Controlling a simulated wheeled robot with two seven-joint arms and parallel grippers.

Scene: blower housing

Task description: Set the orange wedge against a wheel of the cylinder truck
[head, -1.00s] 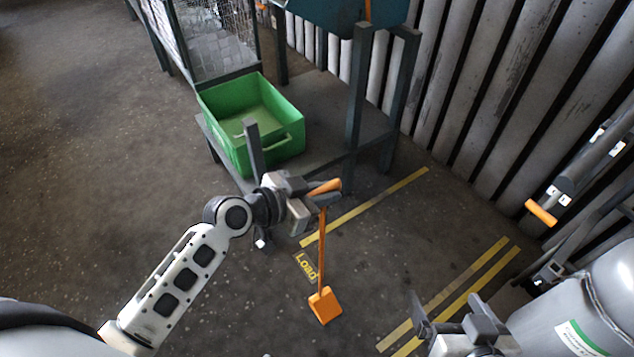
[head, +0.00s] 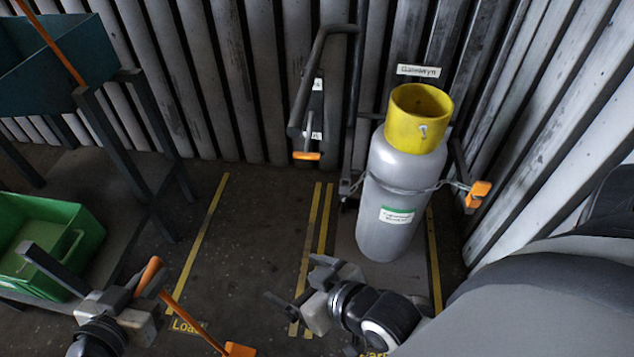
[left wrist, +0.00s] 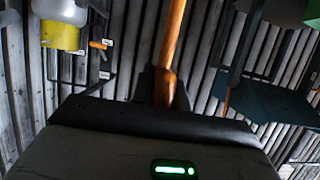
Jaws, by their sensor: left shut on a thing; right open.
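My left gripper (head: 137,287) is shut on the orange handle of the wedge. The wedge's orange block (head: 239,349) hangs low at the bottom edge of the head view, partly cut off. The orange handle (left wrist: 172,45) also shows in the left wrist view, between the fingers. The cylinder truck (head: 322,62) stands against the wall with a grey gas cylinder (head: 392,235) chained on it, topped by a yellow collar (head: 419,119). Its wheels cannot be made out. My right gripper (head: 291,283) is open and empty, in front of and left of the cylinder's base.
A green bin (head: 85,238) sits on a low shelf at the left, under a teal box (head: 75,55). Yellow floor lines (head: 205,235) mark bays. Open floor lies between shelf and cylinder. A ribbed wall (head: 230,90) closes the back.

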